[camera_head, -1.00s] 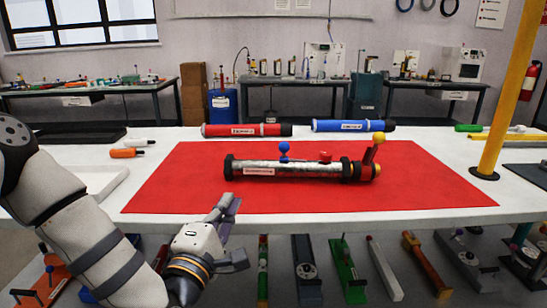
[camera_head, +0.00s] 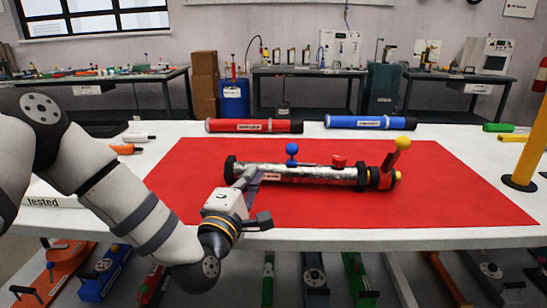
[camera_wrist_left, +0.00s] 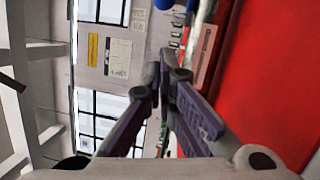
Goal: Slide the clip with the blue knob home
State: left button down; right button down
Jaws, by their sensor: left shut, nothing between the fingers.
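The silver pump tube (camera_head: 322,173) lies across the red mat, with black end collars and a white label. A blue ball knob (camera_head: 292,149) stands upright on its top, left of the middle; the clip beneath it is too small to make out. My left gripper (camera_head: 253,173) is shut and empty. Its fingers overlap the tube's left part in the head view, left of and below the blue knob; I cannot tell whether they touch it. In the left wrist view the fingertips (camera_wrist_left: 168,70) meet, and a blue knob (camera_wrist_left: 164,4) is cut off at the top edge.
A red knob (camera_head: 339,161) and a yellow-ball handle (camera_head: 403,144) are on the tube's right part. A red tube (camera_head: 254,126) and a blue tube (camera_head: 357,122) lie behind the mat. A yellow post (camera_head: 532,140) stands at right. The mat's front is clear.

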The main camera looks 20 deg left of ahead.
aim_at(295, 152)
pick_arm(q)
jog(key=w, duration=0.4)
jog(key=shift+r, duration=0.2)
jog(key=shift+w+d+r, duration=0.25)
jog(key=shift+w+d, duration=0.45)
jog(key=shift+w, duration=0.2)
jog(key=shift+w+d+r, duration=0.2)
jog(key=shift+w+d, duration=0.45)
jog(key=shift+w, duration=0.2)
jog(key=shift+d, duration=0.1)
jog(key=d, duration=0.2)
jog(key=w+d, duration=0.1)
jog(key=d, duration=0.1)
jog(key=shift+d+b, duration=0.1)
jog(key=shift+b, duration=0.3)
